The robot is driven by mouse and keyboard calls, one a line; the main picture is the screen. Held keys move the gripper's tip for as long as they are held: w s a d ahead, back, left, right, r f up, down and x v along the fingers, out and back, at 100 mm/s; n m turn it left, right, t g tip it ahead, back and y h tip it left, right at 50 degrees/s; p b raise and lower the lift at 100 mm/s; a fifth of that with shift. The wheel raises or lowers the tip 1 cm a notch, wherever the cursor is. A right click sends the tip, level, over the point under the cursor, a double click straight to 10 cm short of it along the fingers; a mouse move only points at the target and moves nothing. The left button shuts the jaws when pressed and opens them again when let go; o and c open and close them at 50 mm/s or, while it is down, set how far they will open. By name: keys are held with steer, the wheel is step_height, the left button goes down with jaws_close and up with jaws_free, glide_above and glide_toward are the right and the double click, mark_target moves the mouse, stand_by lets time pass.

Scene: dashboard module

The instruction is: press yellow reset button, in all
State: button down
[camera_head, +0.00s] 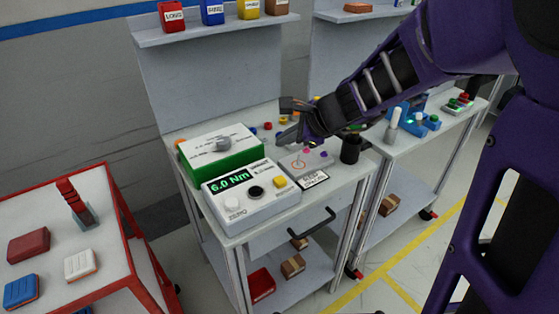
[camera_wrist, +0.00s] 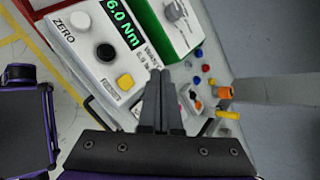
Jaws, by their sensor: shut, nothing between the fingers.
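The yellow reset button (camera_head: 280,182) sits at the right end of the white box (camera_head: 252,208) with the green "6.0 Nm" display (camera_head: 232,188). In the wrist view the yellow button (camera_wrist: 125,81) is left of my fingers, apart from them, with nothing covering it. The same box has a black knob (camera_wrist: 105,52) and a white ZERO button (camera_wrist: 80,19). My gripper (camera_head: 285,120) is above the bench behind and right of the box. In the wrist view my gripper (camera_wrist: 158,75) is shut and empty.
A green-and-white box with a grey knob (camera_head: 222,144) stands behind the white box. A grey panel with small buttons (camera_head: 305,160) and a black cup (camera_head: 350,149) are to the right. A red-framed cart (camera_head: 130,258) stands at left. Several small coloured parts lie behind.

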mark_target(284, 182)
steer(key=shift+f, duration=0.15)
step_height(284, 182, down, 9)
steer(key=b, duration=0.7)
steer(key=shift+r+b, duration=0.2)
steer(key=shift+b, duration=0.1)
steer(key=shift+f, duration=0.1)
stand_by(1.3)
steer(key=shift+f, duration=0.3)
